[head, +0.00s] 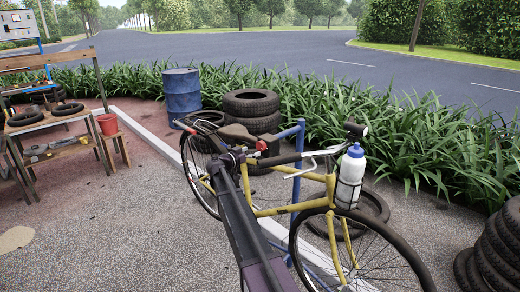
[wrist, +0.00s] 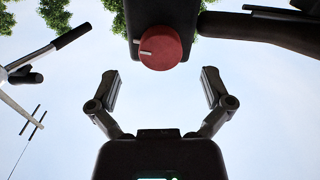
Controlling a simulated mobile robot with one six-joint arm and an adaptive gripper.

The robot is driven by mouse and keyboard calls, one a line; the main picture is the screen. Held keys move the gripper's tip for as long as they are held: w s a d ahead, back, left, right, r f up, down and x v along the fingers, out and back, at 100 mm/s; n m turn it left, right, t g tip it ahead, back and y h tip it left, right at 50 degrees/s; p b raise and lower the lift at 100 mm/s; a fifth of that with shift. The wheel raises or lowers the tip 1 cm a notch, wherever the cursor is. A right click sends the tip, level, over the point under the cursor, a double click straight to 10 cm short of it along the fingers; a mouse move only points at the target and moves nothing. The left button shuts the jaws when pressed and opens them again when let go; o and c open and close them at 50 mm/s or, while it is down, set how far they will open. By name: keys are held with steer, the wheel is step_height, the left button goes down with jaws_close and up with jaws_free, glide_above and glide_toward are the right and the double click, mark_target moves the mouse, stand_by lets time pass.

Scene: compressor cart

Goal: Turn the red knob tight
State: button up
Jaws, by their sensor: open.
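In the wrist view the red knob (wrist: 160,48) is round with a pale mark on its left side, mounted on a dark block (wrist: 163,14). My gripper (wrist: 160,84) is open and empty. Its two fingers stand wide apart below the knob in the picture, one to each side, and do not touch it. In the head view a small red part (head: 262,145), apparently the knob, shows below the saddle (head: 238,133) of a yellow bicycle (head: 310,204), by the blue stand (head: 301,160). My arm reaches up to this spot; the gripper itself is hard to make out there.
A dark tube (wrist: 262,30) runs right from the block, and a handlebar-like part (wrist: 60,38) shows at left. A white bottle (head: 350,176) sits on the bicycle's front.

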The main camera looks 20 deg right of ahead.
mark_target(259, 148)
steer(key=shift+x, duration=2.45)
steer(key=shift+a, duration=0.1)
steer(key=c, duration=1.1)
